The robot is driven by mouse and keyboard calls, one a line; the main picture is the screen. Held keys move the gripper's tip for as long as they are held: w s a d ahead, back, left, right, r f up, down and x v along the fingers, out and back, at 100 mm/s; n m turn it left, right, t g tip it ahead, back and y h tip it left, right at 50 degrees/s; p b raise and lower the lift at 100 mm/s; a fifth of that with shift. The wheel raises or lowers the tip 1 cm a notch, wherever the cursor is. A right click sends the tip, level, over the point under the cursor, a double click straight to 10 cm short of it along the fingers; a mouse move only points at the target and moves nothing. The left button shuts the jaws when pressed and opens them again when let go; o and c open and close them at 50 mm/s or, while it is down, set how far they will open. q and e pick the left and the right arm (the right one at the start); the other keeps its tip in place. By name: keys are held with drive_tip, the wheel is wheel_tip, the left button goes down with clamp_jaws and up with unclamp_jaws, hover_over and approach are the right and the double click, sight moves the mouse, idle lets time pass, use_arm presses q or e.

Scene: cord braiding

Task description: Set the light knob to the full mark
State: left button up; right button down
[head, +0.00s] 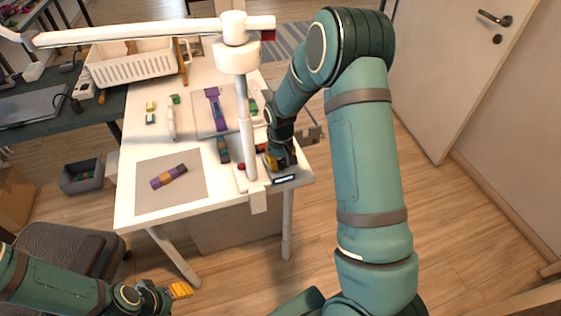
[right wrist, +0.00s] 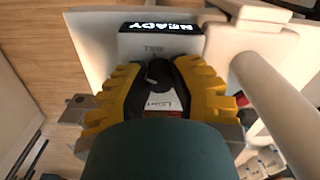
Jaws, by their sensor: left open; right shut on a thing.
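The light knob (right wrist: 160,72) is a small black knob above a white label reading "LIGHT" in the right wrist view. My right gripper (right wrist: 160,95) has its yellow fingers on both sides of it and is shut on it. In the head view my right gripper (head: 279,161) is at the right front corner of the white table, over the control box, and hides the knob. The full mark is not readable. My left gripper (head: 181,290) is open and empty, low in front of the table.
A white lamp post (head: 246,120) with a long arm stands just left of my right gripper. A purple and orange braid (head: 168,177) lies on a grey mat (head: 185,200). A white basket (head: 135,72) stands at the back left of the table.

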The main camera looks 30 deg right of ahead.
sight(281, 162)
drive_tip(key=m+p, duration=0.1)
drive_tip(key=m, duration=0.4)
drive_tip(key=shift+m, duration=0.3)
drive_tip(key=m+p, duration=0.1)
drive_tip(key=m, duration=0.1)
drive_tip(key=shift+m, duration=0.4)
drive_tip(key=shift+m+p, duration=0.35)
drive_tip(key=shift+m, duration=0.15)
drive_tip(key=c, duration=0.7)
unclamp_jaws()
drive_tip(key=shift+c, duration=0.2)
wheel_tip(281, 162, up, 12)
